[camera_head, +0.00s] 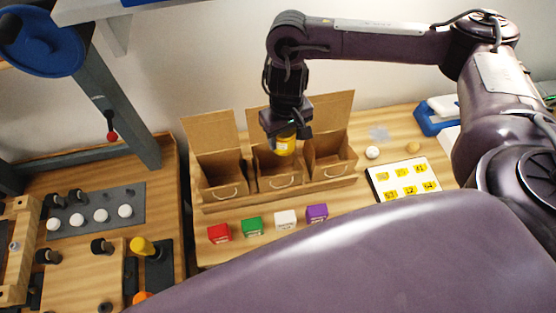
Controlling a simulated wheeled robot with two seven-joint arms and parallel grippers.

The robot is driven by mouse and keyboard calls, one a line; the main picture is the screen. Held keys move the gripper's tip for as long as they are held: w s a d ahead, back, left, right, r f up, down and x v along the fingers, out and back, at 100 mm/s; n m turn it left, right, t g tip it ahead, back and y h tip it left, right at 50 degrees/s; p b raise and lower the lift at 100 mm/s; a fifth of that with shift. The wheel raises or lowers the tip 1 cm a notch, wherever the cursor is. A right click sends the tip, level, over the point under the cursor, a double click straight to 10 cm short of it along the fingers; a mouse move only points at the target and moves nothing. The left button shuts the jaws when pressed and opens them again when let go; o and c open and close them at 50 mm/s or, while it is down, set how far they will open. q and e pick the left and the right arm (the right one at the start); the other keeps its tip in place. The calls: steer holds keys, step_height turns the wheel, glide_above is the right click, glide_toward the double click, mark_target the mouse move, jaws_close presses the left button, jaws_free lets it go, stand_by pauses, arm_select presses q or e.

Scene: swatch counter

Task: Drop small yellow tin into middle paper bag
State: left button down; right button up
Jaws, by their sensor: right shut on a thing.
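My right gripper (285,136) is shut on the small yellow tin (284,147). It holds the tin above the middle paper bag (278,181), over its open top. The tin's upper part is hidden by the gripper. My left gripper is not in view.
Red (219,233), green (251,226), white (286,219) and purple (317,213) blocks stand in front of the bags. A card with yellow labels (405,181) lies to the right, near a round white item (372,152). A bench with knobs (101,215) is at left.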

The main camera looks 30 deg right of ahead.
steer(key=shift+f, duration=0.95)
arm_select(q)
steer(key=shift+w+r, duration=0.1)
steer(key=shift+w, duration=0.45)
arm_select(e)
steer(key=o, duration=1.2)
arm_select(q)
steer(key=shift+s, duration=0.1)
arm_select(e)
steer(key=shift+o, duration=0.2)
